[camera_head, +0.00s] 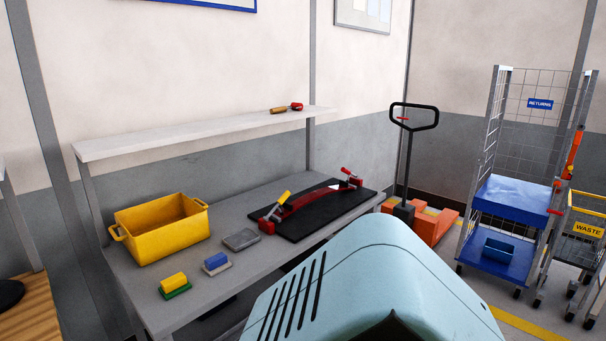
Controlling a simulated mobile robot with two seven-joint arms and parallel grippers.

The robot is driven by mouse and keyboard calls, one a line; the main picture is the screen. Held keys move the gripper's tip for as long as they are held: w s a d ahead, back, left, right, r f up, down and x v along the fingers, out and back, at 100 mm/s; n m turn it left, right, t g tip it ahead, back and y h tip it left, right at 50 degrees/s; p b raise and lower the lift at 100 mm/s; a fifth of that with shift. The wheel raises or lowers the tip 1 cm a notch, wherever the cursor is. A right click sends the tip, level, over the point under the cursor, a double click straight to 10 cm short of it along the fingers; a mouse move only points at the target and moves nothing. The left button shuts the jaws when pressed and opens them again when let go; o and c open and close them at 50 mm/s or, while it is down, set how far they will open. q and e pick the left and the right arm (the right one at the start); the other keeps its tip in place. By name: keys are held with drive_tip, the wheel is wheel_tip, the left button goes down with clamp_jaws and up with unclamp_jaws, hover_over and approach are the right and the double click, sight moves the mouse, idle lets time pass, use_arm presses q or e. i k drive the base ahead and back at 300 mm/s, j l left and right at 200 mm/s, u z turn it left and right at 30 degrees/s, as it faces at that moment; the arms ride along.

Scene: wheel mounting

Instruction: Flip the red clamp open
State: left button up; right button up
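A black board (330,213) lies on the grey workbench. At its far right end stands a small clamp with a red handle (350,173); the handle is tilted up to the left. At its near left end is another clamp with a yellow handle (284,198), tilted up to the right. A curved red bar (312,195) with a pale patch runs between the two clamps. Whether the red clamp is open or closed is too small to tell. Neither of my grippers is in view.
The workbench (253,204) carries a yellow bin (160,236), a yellow-green block (174,284), a blue-grey block (216,263) and a grey block (241,239). A shelf (205,133) hangs above. A pallet jack (405,212) stands right of the bench. My light-blue body fills the lower middle.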

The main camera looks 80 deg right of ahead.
sight(343, 169)
drive_tip(key=z, duration=2.95)
drive_tip(key=i+l, duration=0.55)
drive_tip(key=i, duration=0.25)
drive_tip(key=i+l+u, duration=0.1)
drive_tip(key=i+l, duration=0.45)
drive_tip(key=i, duration=0.25)
drive_tip(key=i+l, duration=0.65)
drive_tip(key=i, duration=0.15)
drive_tip(key=i+l+u, duration=0.1)
drive_tip(key=i+l, duration=0.5)
drive_tip(key=i, duration=0.2)
